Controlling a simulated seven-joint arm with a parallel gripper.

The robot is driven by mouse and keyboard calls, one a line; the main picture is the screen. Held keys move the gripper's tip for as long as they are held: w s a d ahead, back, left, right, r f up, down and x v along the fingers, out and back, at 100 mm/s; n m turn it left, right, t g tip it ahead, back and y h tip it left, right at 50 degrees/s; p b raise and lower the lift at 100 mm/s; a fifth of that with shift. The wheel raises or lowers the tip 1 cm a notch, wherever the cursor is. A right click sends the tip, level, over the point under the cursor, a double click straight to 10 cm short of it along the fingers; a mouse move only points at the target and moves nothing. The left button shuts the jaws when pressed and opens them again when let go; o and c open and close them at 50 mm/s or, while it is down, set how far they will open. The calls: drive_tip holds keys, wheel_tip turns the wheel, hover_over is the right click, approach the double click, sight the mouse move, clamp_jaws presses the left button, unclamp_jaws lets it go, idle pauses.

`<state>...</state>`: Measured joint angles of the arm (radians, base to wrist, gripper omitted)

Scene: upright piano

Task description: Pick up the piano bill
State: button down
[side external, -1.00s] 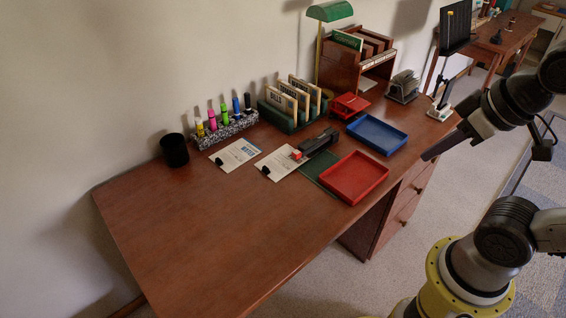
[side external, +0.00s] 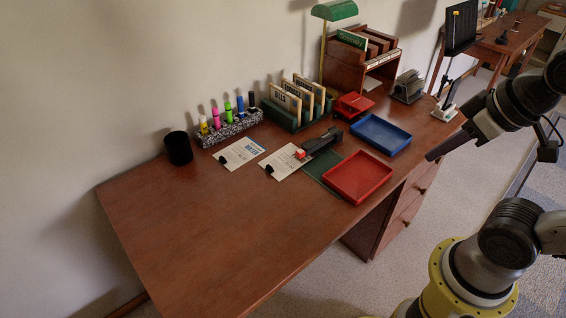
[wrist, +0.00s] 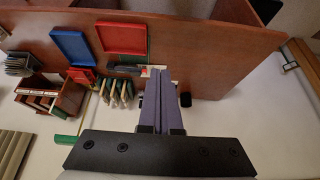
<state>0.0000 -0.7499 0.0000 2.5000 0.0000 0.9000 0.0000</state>
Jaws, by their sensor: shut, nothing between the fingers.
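Two white printed sheets lie flat on the brown desk, a left sheet (side external: 240,153) and a right sheet (side external: 286,162), each with a small black clip-like object at its near edge. I cannot read which one, if either, is the piano bill. Several upright papers stand in a green rack (side external: 290,124) behind them, one front label reading like "BILLS". My gripper (side external: 430,157) is shut and empty, at the right of the desk beyond the trays, apart from the papers. In the wrist view its closed fingers (wrist: 160,75) hide part of the desk, including most of the sheets.
A blue tray (side external: 380,135) and a red tray (side external: 358,177) lie nearest my gripper. A black stapler (side external: 321,143) touches or overlaps the right sheet's edge. The desk's front left is clear.

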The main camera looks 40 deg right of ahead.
drive_tip(key=c, duration=0.7)
unclamp_jaws()
drive_tip(key=shift+c, duration=0.2)
drive_tip(key=w+r+t, duration=0.2)
drive_tip(key=w+r, duration=0.4)
drive_tip(key=g, duration=0.5)
hover_over(269, 166)
drive_tip(key=s, duration=0.2)
drive_tip(key=s+x, duration=0.2)
drive_tip(key=x, duration=0.8)
drive_tip(key=s+f+x, duration=0.1)
drive_tip(key=s+x, duration=0.1)
drive_tip(key=x, duration=0.8)
drive_tip(key=s+x, duration=0.2)
drive_tip(key=x, duration=0.7)
drive_tip(key=shift+s+f, duration=0.3)
drive_tip(key=shift+f, duration=0.35)
drive_tip(key=shift+t, duration=0.3)
drive_tip(key=shift+x, duration=3)
